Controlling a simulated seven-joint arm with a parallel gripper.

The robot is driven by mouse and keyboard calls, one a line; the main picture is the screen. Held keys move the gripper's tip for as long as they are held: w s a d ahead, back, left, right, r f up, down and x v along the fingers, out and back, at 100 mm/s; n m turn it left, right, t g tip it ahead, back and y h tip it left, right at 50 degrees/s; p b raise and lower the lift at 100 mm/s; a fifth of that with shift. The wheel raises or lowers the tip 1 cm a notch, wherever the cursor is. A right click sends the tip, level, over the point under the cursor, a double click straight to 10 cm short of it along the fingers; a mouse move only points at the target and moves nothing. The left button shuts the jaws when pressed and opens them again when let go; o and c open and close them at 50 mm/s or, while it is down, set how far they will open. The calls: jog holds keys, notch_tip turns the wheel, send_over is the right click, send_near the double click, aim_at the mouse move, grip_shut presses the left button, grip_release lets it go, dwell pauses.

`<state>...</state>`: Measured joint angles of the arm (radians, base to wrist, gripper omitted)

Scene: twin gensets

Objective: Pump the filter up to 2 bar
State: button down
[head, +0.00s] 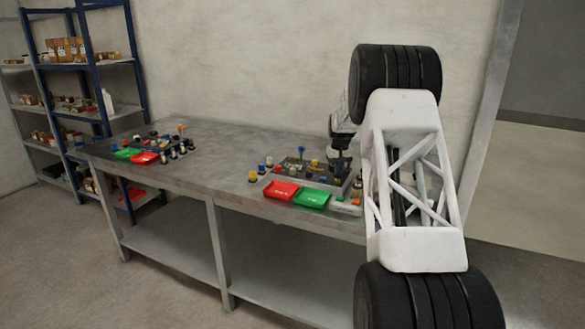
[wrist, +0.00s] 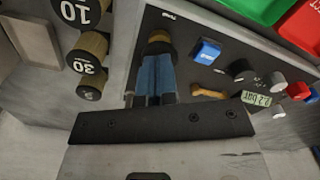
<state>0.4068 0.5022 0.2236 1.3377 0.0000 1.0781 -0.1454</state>
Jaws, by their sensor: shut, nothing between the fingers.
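My gripper (wrist: 158,52) is shut and empty. Its fingertips are at a tan round-topped part (wrist: 158,38) on the dark panel (wrist: 225,35); I cannot tell whether they touch it. A small pale-green display (wrist: 257,99) on the panel shows a value in bar, which looks like 2.2. A tan lever-like piece (wrist: 209,91) lies between the fingers and the display. In the head view, my gripper (head: 341,158) is over the right-hand panel (head: 325,180) on the bench. I cannot tell which part is the filter.
Black-topped tan cylinders marked 10 (wrist: 75,12) and 30 (wrist: 87,52) stand left of the panel. A blue block (wrist: 206,51) and several knobs (wrist: 243,70) sit to the right. Red (head: 281,191) and green (head: 311,198) trays lie in front. A second panel (head: 150,147) is farther left.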

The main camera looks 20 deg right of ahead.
jog(key=shift+r, duration=3)
jog(key=shift+s+a+r, duration=0.15)
jog(key=shift+a+r, duration=0.05)
jog(key=shift+a, duration=0.05)
jog(key=s+a+r+n+t, duration=0.1)
jog(key=s+a+r, duration=0.6)
jog(key=s+a, duration=0.6)
jog(key=s+a+r, duration=0.7)
jog(key=s+a, duration=0.5)
jog(key=s, duration=0.2)
jog(key=s+a+f, duration=0.2)
jog(key=s+a, duration=0.2)
jog(key=s, duration=0.7)
jog(key=s+a+f+n+t, duration=0.1)
jog(key=s+a+f, duration=0.2)
jog(key=s, duration=0.9)
jog(key=s+a+f, duration=0.2)
jog(key=s+a, duration=0.4)
jog(key=s, duration=0.5)
jog(key=shift+s+a+f+n+t, duration=0.25)
jog(key=shift+s+f+n+t, duration=0.05)
jog(key=shift+s+n, duration=0.1)
